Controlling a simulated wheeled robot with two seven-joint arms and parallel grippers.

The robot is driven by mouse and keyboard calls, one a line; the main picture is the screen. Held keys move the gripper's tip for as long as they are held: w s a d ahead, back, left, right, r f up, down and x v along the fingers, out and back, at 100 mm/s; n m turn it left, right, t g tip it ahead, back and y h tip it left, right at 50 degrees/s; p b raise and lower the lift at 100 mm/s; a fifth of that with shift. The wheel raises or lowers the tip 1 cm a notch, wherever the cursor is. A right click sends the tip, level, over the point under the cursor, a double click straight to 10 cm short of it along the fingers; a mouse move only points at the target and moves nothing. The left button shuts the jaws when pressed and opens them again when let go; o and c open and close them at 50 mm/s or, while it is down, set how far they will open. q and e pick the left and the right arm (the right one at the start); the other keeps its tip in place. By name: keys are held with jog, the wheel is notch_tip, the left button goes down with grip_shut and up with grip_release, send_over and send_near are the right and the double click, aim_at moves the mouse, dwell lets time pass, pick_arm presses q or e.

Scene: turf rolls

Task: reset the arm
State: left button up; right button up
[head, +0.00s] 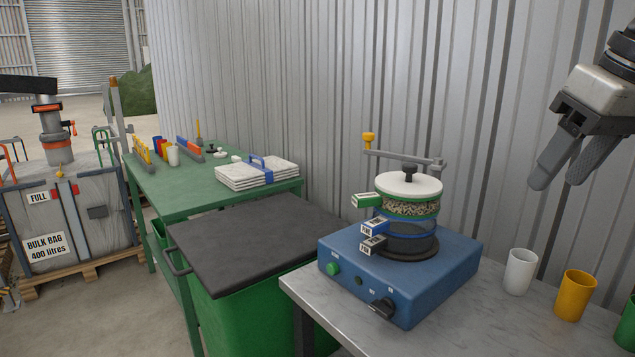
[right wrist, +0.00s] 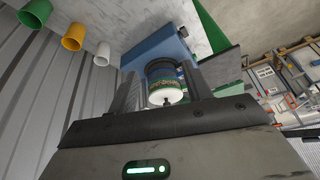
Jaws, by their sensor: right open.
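My right gripper (head: 562,172) hangs in the air at the upper right of the head view, its two grey fingers apart with nothing between them. It is above and right of a blue sieve shaker (head: 400,285) and touches nothing. On the shaker stands a sieve stack (head: 412,208) with a white lid and black knob. A grey clamp arm (head: 405,158) with a yellow knob reaches left from a post behind the stack. In the right wrist view the stack (right wrist: 164,85) shows between and beyond the open fingers. My left gripper is not in view.
White (head: 519,271) and yellow (head: 574,294) cups and a partly cut-off green cup (head: 627,325) stand on the grey bench, right of the shaker. A black-lidded green bin (head: 250,240) and a green table (head: 180,200) are left. A corrugated wall rises behind.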

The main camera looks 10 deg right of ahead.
jog(key=w+a+f+m+g+y, duration=0.15)
jog(key=a+f+m+y, duration=0.25)
jog(key=a+m+y, duration=0.45)
jog(key=a+f+m+g+y, duration=0.25)
jog(key=a+m+y, duration=0.25)
jog(key=a, duration=0.7)
jog(key=w+a+f+m+g+y, duration=0.1)
jog(key=a+f+m+y, duration=0.5)
jog(key=a, duration=0.5)
jog(key=w+d+f+n+t+h, duration=0.2)
jog(key=d+f+n+t+h, duration=0.5)
jog(key=n, duration=1)
jog(key=w+f+n+t+h, duration=0.35)
jog(key=f+n+t, duration=0.75)
jog(key=n, duration=0.6)
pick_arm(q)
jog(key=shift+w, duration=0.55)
pick_arm(e)
jog(key=s+d+f+m+g+h, duration=0.2)
jog(key=s+f+m, duration=0.4)
jog(key=f, duration=0.3)
jog(key=s+d+f+m+g+h, duration=0.2)
jog(key=s+f+m+g+h, duration=0.2)
jog(key=s+f+m, duration=0.3)
notch_tip(320, 180, down, 3)
jog(key=shift+s+d+f+g, duration=0.1)
jog(key=shift+s+d+g, duration=0.05)
jog(key=shift+s+g, duration=0.4)
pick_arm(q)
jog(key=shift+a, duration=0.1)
